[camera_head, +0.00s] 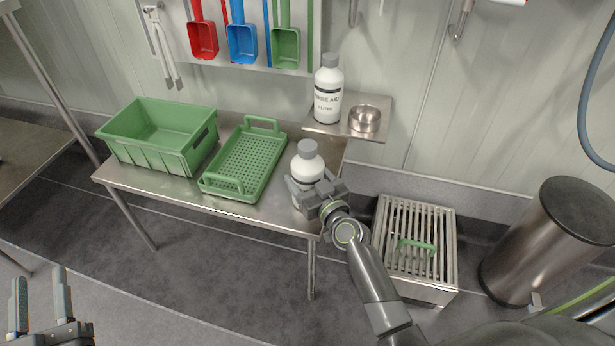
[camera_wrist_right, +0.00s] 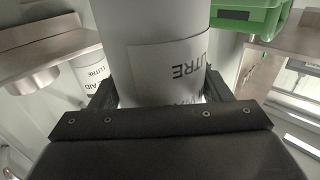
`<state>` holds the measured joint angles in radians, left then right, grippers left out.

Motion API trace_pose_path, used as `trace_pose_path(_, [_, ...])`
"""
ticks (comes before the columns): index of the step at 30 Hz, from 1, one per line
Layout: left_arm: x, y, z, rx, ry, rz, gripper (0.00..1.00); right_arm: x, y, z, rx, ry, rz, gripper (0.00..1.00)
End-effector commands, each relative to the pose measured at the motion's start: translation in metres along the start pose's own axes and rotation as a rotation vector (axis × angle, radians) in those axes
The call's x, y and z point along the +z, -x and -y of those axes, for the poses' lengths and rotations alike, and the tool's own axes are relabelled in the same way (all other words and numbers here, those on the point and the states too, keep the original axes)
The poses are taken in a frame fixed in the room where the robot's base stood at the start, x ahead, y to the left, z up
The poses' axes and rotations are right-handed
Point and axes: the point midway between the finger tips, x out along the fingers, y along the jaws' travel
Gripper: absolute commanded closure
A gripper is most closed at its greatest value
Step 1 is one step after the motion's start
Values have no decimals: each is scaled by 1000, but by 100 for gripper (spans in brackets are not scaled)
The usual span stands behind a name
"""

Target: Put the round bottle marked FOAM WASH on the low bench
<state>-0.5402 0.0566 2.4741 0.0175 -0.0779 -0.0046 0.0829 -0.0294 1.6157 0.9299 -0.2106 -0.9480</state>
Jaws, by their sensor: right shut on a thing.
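A white round bottle with a grey cap (camera_head: 308,163) is over the front right end of the low steel bench (camera_head: 268,213). My right gripper (camera_head: 312,190) is shut around its body, and the bottle looks about upright. In the right wrist view the bottle (camera_wrist_right: 155,45) fills the space between the fingers (camera_wrist_right: 160,95). Only "LITRE" reads on its label; its name is hidden. I cannot tell whether its base touches the bench. My left gripper (camera_head: 41,292) is open and empty at the lower left, away from the bench.
A green crate (camera_head: 150,150) and a green perforated tray (camera_head: 245,165) take up the bench left of the bottle. A small wall shelf (camera_head: 345,130) behind holds a RINSE AID bottle (camera_head: 328,90) and a steel bowl (camera_head: 365,118). A slatted steel box (camera_head: 415,250) stands right.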

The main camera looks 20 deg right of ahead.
Motion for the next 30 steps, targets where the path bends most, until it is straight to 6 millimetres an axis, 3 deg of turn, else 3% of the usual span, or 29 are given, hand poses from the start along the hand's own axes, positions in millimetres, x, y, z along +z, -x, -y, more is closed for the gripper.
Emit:
trace_pose_path(8, [-7,0,0,0,-8,-40,61,-3,-1,0,1,0,-9,76])
trace_pose_path(9, [-8,0,0,0,-9,-46,61,1,0,0,0,0,0,24])
trace_pose_path(13, [-9,-2,0,0,-7,-49,61,1,0,0,0,0,0,7])
trace_pose_path(24, [-9,-3,-1,2,-2,-44,61,0,0,0,0,0,0,7])
trace_pose_path(28, [9,1,0,1,7,55,61,-2,0,0,0,0,0,7])
trace_pose_path(30, [2,0,0,1,0,4,61,1,16,0,1,-1,2,7])
